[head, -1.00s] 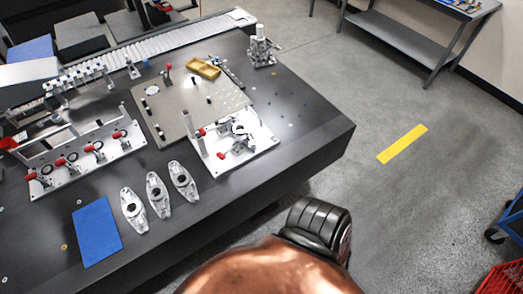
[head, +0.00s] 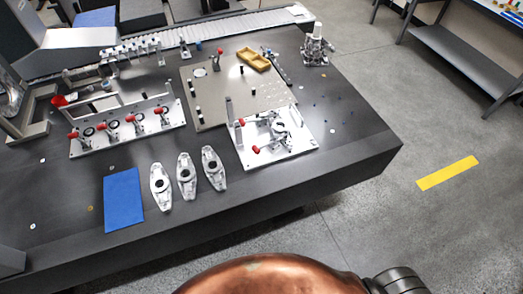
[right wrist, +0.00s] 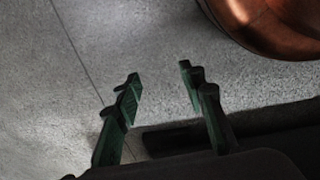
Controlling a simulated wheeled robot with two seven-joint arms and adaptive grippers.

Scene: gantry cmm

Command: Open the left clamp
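A white fixture plate (head: 294,150) lies near the table's right front edge, carrying toggle clamps with red handles. One red handle (head: 239,123) is at its left side and another red handle (head: 257,150) is nearer the front. Whether these clamps are open is too small to tell. A longer white fixture (head: 100,143) to the left bears a row of red-handled clamps, including a leftmost red handle (head: 73,135). My right gripper (right wrist: 160,76) is open and empty above the floor in the right wrist view, away from the fixtures. My left gripper is not in view.
The dark table (head: 340,150) also holds a blue mat (head: 123,199), three metal parts (head: 186,177) in a row, a grey perforated plate (head: 215,95) and a yellow tray (head: 253,59). A metal device (head: 317,48) stands at the back right.

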